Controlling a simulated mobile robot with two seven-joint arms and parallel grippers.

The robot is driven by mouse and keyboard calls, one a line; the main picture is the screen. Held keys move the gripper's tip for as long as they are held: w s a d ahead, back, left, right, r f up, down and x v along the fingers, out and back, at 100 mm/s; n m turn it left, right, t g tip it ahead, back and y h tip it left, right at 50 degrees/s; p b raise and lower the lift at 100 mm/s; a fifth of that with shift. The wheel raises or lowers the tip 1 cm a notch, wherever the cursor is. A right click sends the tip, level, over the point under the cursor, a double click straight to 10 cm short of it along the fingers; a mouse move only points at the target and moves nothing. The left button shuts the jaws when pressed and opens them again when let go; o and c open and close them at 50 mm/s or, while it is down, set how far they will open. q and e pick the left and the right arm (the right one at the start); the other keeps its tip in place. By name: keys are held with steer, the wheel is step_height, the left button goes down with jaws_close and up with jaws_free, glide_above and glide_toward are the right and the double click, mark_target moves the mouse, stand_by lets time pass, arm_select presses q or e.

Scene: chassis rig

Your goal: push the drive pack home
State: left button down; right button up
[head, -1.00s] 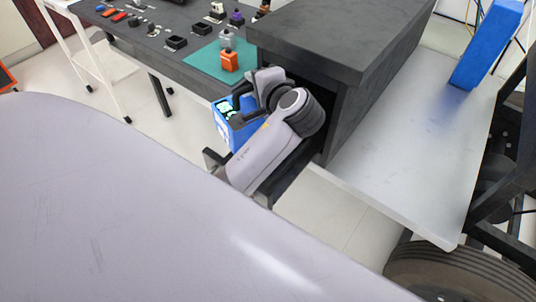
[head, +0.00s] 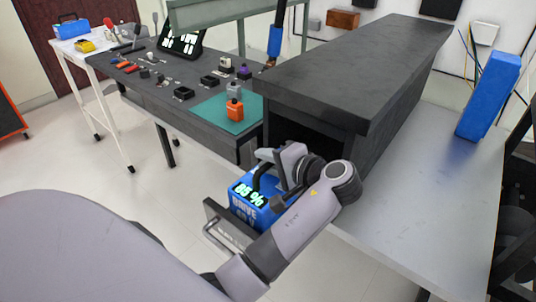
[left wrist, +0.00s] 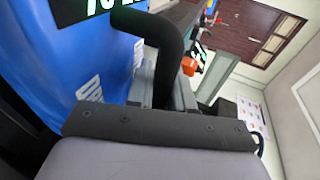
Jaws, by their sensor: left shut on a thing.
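The drive pack (head: 257,196) is a blue box with a lit "85 %" readout and the word DRIVE on it. It sits at the open front of the dark bay (head: 300,130), over a black tray or drawer (head: 228,225) with a metal pull handle. My left gripper (head: 272,168) is shut on the pack's black top handle. In the left wrist view the pack's blue side (left wrist: 90,70) fills the left, with the black handle (left wrist: 165,50) beside it. How far the pack is inside the bay is hidden by my arm. My right gripper is out of view.

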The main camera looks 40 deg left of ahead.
arm_select(q)
steer(key=shift+f+b, duration=0.35)
steer(key=shift+f, duration=1.4)
steer(key=c, duration=1)
jaws_free()
steer(key=shift+f, duration=0.2)
steer(key=shift+d, duration=0.1)
